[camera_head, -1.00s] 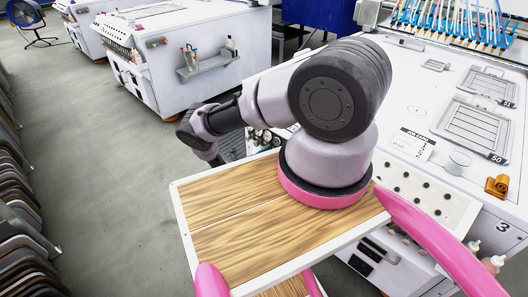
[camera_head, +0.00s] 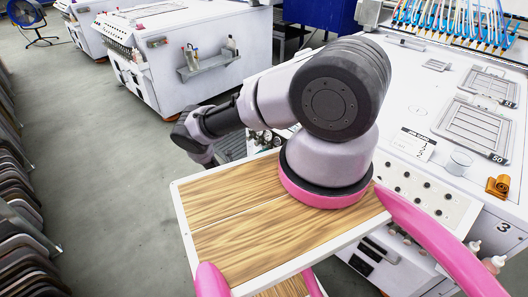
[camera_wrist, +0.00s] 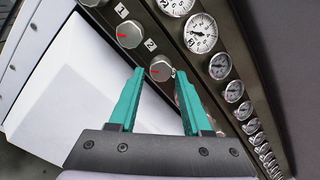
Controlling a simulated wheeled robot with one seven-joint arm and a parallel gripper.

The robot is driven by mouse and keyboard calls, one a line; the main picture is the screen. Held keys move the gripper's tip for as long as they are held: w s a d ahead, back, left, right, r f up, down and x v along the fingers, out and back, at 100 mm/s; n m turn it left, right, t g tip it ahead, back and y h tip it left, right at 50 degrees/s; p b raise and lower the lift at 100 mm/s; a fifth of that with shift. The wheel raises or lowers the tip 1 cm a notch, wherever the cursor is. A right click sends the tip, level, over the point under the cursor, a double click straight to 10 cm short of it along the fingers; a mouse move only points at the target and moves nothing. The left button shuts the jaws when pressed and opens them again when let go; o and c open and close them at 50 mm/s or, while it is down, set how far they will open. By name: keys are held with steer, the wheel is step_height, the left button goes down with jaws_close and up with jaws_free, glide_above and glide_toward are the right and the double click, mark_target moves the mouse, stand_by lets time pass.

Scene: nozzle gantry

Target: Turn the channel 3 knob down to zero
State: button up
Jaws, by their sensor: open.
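In the wrist view my gripper (camera_wrist: 159,74) is open and empty, its two teal fingers pointing at a dark panel. The knob under label 1 (camera_wrist: 129,34) is silver with a red mark. The knob under label 2 (camera_wrist: 161,70) is alike and shows between my fingertips; I cannot tell whether they touch it. The channel 3 knob and its label cannot be made out; my right finger covers the panel just past knob 2. In the head view my arm hides the gripper.
A row of round pressure gauges (camera_wrist: 201,33) runs alongside the knobs. A pale slanted surface (camera_wrist: 70,75) lies left of the panel. In the head view a white machine top (camera_head: 395,95) stands at right, and the floor (camera_head: 110,150) at left is open.

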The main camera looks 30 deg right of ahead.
steer(key=v, duration=0.8)
steer(key=shift+s+a, duration=0.1)
